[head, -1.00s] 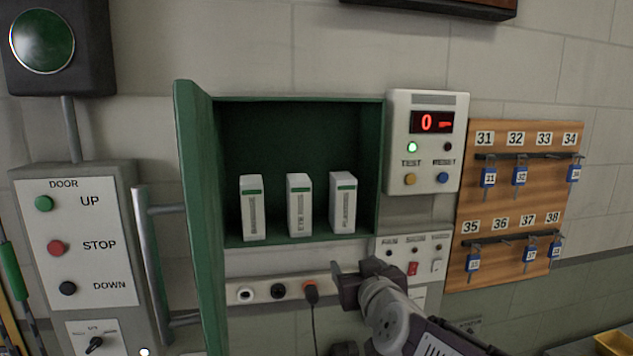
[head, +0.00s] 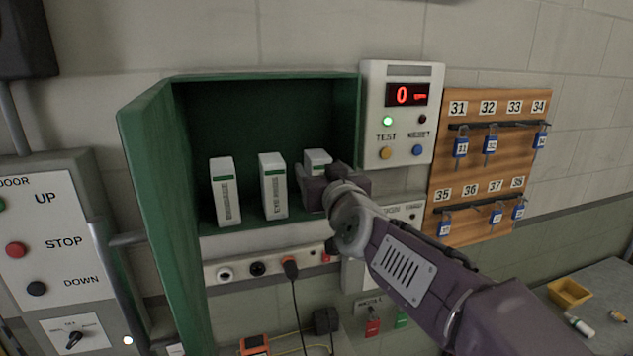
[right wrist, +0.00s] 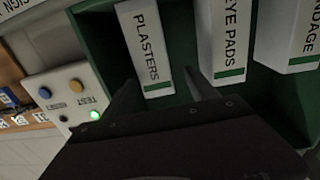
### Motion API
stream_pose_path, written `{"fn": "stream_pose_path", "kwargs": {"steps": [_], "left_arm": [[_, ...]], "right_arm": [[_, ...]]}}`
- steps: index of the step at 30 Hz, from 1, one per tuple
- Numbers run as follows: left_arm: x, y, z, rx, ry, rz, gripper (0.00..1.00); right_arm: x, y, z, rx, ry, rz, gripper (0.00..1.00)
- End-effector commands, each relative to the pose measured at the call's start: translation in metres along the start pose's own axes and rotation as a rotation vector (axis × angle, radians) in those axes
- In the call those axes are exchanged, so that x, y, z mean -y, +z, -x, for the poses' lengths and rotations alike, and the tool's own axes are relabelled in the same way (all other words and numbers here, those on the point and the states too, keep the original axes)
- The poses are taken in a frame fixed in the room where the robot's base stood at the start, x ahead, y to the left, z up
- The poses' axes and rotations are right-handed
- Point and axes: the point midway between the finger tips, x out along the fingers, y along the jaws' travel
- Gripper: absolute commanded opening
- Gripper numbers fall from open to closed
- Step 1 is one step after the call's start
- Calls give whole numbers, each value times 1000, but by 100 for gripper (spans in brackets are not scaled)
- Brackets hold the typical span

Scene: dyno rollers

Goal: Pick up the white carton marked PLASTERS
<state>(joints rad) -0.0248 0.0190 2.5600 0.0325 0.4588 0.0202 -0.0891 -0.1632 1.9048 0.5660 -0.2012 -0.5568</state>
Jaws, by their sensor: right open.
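The white PLASTERS carton (head: 318,158) stands at the right end of the green cabinet (head: 158,190), its lower part hidden by my right gripper (head: 325,186). In the right wrist view the PLASTERS carton (right wrist: 146,45) shows its black lettering and green band. My right gripper is open in front of the carton. In the right wrist view its two fingers (right wrist: 160,90) point toward the carton, one toward each side; I cannot tell whether they touch it. My left gripper is not in view.
The EYE PADS carton (head: 273,186) and BANDAGE carton (head: 225,190) stand to the left on the same shelf. The open cabinet door is at the left. A white test panel (head: 400,115) and a key board (head: 485,165) are close on the right.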

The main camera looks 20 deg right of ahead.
Motion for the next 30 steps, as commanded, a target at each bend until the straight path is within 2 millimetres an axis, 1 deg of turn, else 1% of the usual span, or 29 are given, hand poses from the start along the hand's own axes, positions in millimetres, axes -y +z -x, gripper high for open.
{"fn": "stream_pose_path", "kwargs": {"steps": [2,6,7,9,12,17,18,20,21,23,24,25,30], "left_arm": [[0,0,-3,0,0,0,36],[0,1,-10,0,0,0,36],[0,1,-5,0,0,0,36],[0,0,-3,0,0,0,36],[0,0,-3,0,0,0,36],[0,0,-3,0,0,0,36],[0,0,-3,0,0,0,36],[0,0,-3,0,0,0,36],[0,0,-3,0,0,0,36],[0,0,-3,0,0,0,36],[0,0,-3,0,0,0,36],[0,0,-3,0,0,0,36],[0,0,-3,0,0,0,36]], "right_arm": [[-1,3,-6,0,1,1,67],[-5,10,-32,2,2,1,67],[-5,6,-37,1,1,1,67],[-4,5,-46,1,1,0,67],[-4,6,-52,-1,0,0,67],[-4,6,-52,-1,0,0,67],[-4,6,-51,-1,0,0,62],[-4,6,-51,-1,0,0,45],[-4,6,-51,-1,0,0,34],[-4,6,-51,-1,0,0,17],[-4,6,-51,-1,0,0,6],[-4,6,-51,-1,0,0,0],[-4,6,-51,-2,0,0,0]]}}
